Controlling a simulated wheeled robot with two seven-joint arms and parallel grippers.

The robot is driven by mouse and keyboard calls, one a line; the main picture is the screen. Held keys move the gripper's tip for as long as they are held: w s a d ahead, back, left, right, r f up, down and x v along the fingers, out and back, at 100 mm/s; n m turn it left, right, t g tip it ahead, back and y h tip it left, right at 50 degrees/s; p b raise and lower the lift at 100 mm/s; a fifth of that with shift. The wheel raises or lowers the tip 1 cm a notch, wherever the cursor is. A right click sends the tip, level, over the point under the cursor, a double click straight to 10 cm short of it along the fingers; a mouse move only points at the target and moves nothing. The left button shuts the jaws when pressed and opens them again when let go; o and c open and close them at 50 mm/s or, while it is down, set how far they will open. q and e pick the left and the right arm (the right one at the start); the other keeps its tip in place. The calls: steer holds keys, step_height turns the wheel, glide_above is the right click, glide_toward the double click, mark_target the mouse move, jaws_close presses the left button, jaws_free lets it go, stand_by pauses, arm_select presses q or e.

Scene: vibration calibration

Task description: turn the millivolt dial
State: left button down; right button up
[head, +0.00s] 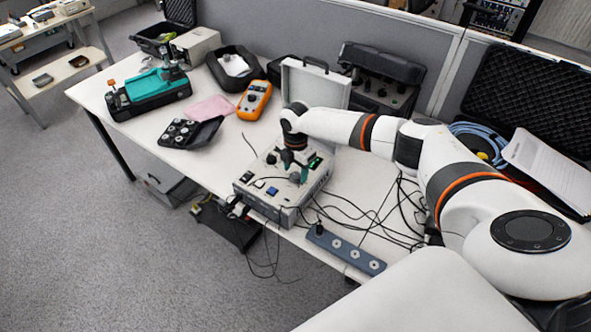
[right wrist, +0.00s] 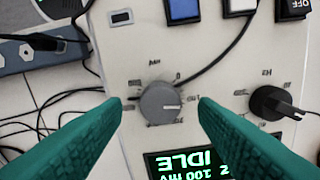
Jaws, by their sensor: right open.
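The millivolt dial (right wrist: 160,102) is a round grey knob on the light panel of the calibrator box (head: 276,212), with scale marks around it. My right gripper (head: 296,165) points down over the box. In the right wrist view its two teal fingers are open, one on each side of the dial, with a gap visible on both sides. Whether the fingertips are level with the knob or above it, I cannot tell. A lit display (right wrist: 188,165) beside the dial reads IDLE and 100 mV, upside down in this view. My left gripper is not in view.
A black knob marked Hz (right wrist: 278,104) sits on the same panel. A blue button (right wrist: 183,10) and other switches are along one edge. A black cable crosses the panel near the dial. A power strip (head: 345,250) and loose cables lie beside the box. An orange multimeter (head: 254,100) stands behind.

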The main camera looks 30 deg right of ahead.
steer(key=shift+f, duration=0.8)
steer(key=c, duration=1)
